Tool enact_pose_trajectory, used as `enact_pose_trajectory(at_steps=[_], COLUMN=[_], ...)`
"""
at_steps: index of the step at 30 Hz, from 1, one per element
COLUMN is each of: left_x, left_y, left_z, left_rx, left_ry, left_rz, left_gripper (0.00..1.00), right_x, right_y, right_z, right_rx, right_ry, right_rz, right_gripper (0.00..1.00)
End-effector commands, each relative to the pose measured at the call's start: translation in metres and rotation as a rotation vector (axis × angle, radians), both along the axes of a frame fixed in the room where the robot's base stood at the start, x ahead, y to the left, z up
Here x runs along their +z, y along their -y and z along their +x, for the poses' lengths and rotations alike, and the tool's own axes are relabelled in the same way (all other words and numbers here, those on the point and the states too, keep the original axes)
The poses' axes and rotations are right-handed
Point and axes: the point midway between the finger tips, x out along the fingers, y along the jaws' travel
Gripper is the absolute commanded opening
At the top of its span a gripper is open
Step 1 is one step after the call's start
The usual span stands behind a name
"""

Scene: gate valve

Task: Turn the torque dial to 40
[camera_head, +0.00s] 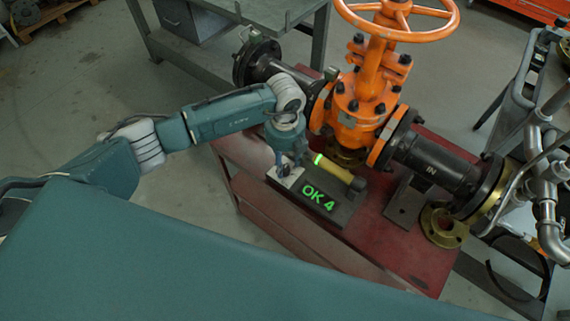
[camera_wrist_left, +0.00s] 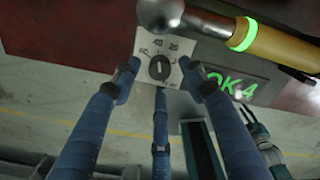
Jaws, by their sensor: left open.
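The torque dial (camera_wrist_left: 159,67) is a small black round knob on a white scale plate (camera_wrist_left: 173,46). My left gripper (camera_wrist_left: 159,77) is open, with two blue fingers on either side of the plate and a third finger below the knob. The fingers look close around the dial, but I cannot tell whether they touch it. In the head view my left gripper (camera_head: 285,162) is over the white plate (camera_head: 287,178). My right gripper is not in view.
A yellow-handled tool (camera_head: 335,168) with a glowing green ring lies beside the dial on a dark block (camera_head: 338,212) showing green "OK 4". The orange gate valve (camera_head: 365,95) and its black pipe (camera_head: 435,163) stand behind on a red bench (camera_head: 420,255). A grey table (camera_head: 225,45) is behind.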

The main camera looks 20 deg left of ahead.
Motion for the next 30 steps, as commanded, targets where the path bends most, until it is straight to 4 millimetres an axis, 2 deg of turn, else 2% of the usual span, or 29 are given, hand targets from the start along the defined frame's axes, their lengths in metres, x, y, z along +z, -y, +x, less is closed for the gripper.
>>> enact_pose_trajectory(at_steps=[6, 12, 18, 30], left_x=[0.05, 0.082, 0.096, 0.096], left_y=[-0.001, 0.0, 0.0, 0.0], left_z=[0.002, 0.001, 0.0, 0.0], left_rx=[0.0, 0.0, 0.0, 0.0], left_ry=[0.005, 0.002, 0.001, 0.0], left_rz=[0.0, 0.0, 0.0, 0.0], left_gripper=[0.43, 0.43, 0.43, 0.43], right_x=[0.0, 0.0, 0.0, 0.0], right_y=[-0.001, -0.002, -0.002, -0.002], right_z=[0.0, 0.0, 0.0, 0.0], right_rx=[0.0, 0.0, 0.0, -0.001], right_ry=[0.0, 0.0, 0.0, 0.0], right_rz=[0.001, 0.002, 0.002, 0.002], right_gripper=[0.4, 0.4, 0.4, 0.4])
